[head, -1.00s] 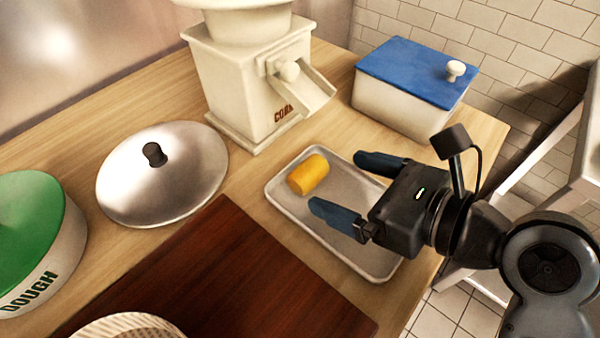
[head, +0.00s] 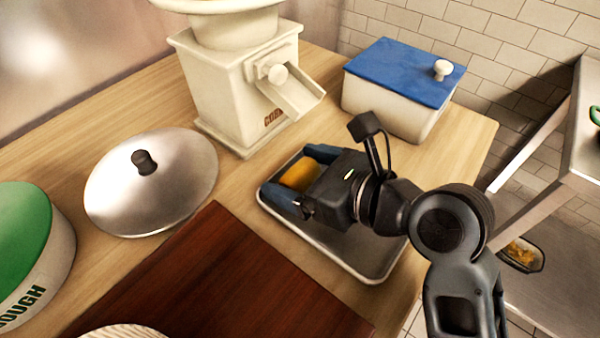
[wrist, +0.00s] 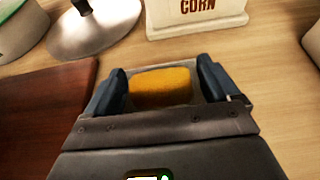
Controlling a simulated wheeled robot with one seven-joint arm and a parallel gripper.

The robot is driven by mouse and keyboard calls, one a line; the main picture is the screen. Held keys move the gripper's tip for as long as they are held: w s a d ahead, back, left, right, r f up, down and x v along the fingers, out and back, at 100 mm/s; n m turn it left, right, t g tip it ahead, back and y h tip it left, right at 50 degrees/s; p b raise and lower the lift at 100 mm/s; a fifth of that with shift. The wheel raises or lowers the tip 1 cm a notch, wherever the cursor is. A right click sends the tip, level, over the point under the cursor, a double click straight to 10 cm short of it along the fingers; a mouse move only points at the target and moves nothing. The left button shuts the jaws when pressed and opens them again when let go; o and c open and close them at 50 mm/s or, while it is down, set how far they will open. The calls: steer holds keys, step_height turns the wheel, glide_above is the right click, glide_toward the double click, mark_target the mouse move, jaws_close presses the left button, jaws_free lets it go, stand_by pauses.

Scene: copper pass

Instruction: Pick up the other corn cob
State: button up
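A yellow corn cob (head: 299,173) lies at the far-left end of a grey metal tray (head: 345,258). My gripper (head: 302,176) is low over the tray, with one blue finger on each side of the cob. In the wrist view the cob (wrist: 161,86) sits between the two fingertips of my gripper (wrist: 160,88). Narrow gaps show between the cob and both fingers, so the gripper is open around it. The gripper's body hides part of the cob and the tray's middle.
A cream corn mill (head: 235,95) stands just behind the tray. A blue-lidded box (head: 395,105) is at the back right, a metal dome lid (head: 180,185) at left, and a dark wooden board (head: 215,285) in front. A lower metal shelf is at right.

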steer(key=c, duration=0.9)
